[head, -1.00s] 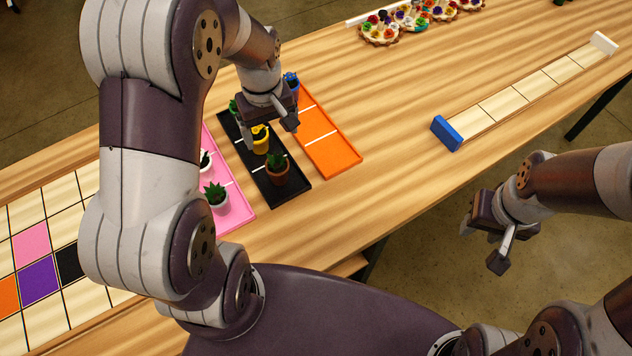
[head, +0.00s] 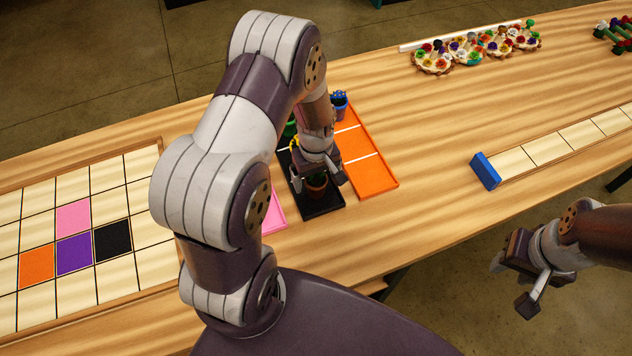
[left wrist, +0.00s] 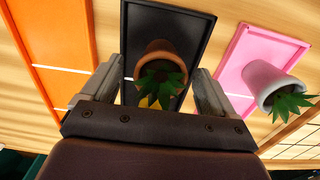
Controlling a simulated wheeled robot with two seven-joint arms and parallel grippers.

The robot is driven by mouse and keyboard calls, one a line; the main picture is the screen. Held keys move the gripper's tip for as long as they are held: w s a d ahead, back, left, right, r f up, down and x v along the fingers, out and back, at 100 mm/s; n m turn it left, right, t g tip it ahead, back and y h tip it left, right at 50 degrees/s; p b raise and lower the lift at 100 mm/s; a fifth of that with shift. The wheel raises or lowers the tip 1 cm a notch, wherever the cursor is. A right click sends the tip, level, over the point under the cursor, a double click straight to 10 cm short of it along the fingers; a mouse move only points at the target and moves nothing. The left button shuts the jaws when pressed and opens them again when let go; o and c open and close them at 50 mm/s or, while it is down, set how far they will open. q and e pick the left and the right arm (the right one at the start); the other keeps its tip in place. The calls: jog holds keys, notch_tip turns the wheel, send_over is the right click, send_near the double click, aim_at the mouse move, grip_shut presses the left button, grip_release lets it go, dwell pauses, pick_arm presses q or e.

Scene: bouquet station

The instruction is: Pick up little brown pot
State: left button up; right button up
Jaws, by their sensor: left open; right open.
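The little brown pot (head: 316,186) holds a green plant and stands at the near end of the black tray (head: 318,208). It also shows in the left wrist view (left wrist: 158,52), between my fingers, with spiky green leaves. My left gripper (head: 319,182) is open just above the pot, with one finger to each side; I cannot tell whether they touch it. The fingers also show in the left wrist view (left wrist: 152,92). My right gripper (head: 515,280) is open and empty, off the table's front edge at the right.
A pink tray (head: 273,215) with a pale potted plant (left wrist: 268,84) lies on one side, an orange tray (head: 372,170) on the other. A blue pot (head: 340,104) stands at the orange tray's far end. A yellow pot is mostly hidden.

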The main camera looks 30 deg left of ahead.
pick_arm(q)
jog(key=shift+r, duration=0.1)
jog(key=c, duration=1.4)
jog(key=shift+r, duration=0.1)
